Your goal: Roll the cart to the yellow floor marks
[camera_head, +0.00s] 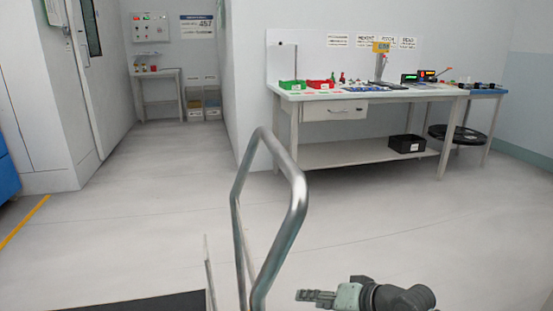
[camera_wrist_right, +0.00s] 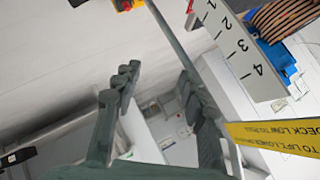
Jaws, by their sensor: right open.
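The cart's bent steel handle (camera_head: 298,205) rises in the lower middle of the head view. A dark flat surface (camera_head: 150,303), which looks like the cart's deck, shows at the bottom edge; most of the cart is out of frame. My right gripper (camera_head: 318,297) is low and to the right of the handle, apart from it in the picture. In the right wrist view its two fingers (camera_wrist_right: 160,90) are spread with nothing held between them. A yellow floor line (camera_head: 24,222) runs at the far left; I cannot tell if it is one of the marks. My left gripper is out of view.
A workbench (camera_head: 350,95) with bins and devices stands at the back right, with a black box (camera_head: 407,143) on its lower shelf. A white cabinet wall (camera_head: 60,90) stands at left. The floor between is clear. The wrist view shows a numbered plate (camera_wrist_right: 238,50) and yellow label (camera_wrist_right: 280,138).

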